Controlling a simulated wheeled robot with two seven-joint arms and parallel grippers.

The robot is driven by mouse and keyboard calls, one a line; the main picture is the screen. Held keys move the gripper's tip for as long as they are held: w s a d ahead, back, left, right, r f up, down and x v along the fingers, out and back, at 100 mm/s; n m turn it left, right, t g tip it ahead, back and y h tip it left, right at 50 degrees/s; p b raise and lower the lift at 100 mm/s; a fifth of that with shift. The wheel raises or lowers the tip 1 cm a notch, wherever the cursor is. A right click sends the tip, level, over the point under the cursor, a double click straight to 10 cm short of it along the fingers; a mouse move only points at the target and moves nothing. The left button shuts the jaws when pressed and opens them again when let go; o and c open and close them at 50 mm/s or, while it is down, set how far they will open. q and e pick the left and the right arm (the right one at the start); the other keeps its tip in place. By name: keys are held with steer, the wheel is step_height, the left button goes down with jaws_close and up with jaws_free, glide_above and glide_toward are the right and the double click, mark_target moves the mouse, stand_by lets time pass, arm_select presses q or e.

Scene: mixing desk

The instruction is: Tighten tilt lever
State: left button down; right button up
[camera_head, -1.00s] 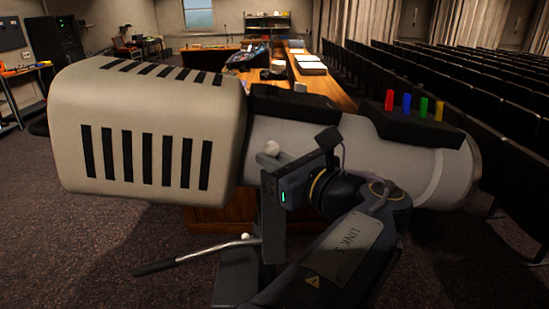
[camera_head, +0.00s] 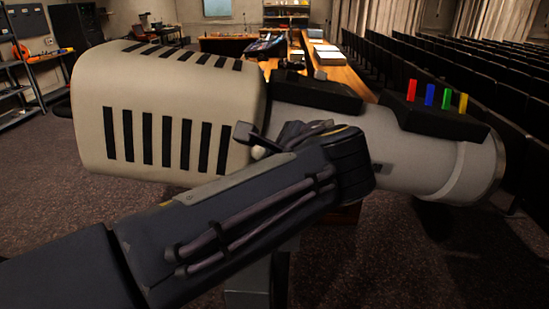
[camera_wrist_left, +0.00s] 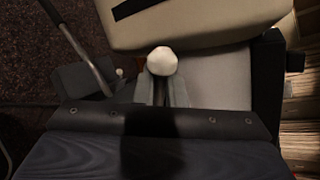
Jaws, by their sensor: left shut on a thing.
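The spotlight has a cream slotted housing (camera_head: 165,110) and a grey barrel (camera_head: 440,165). The tilt lever's white knob (camera_head: 258,152) shows by the housing's lower right edge, and it is large in the left wrist view (camera_wrist_left: 162,61). My left gripper (camera_head: 262,142) is at the knob, with my forearm crossing below the housing from the left. In the left wrist view its fingers (camera_wrist_left: 162,92) are shut just below the knob, on the lever. The lever's shaft and pivot are hidden by my gripper and arm. My right gripper is not in view.
Red, blue, green and yellow levers (camera_head: 436,96) stand on the barrel. Seat rows (camera_head: 440,70) fill the right, and a wooden desk (camera_head: 340,78) stands behind.

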arm_select(q)
steer(key=shift+a+f+n+h+b, duration=0.25)
steer(key=shift+f+n+h+b, duration=0.4)
steer(key=shift+h+b, duration=0.25)
steer(key=shift+a+f+n+h+b, duration=0.25)
steer(key=shift+f+n+h+b, duration=0.25)
steer(key=shift+n+h+b, duration=0.4)
steer(key=c, duration=1.6)
jaws_free()
steer(key=v, duration=0.8)
steer(key=shift+b, duration=0.3)
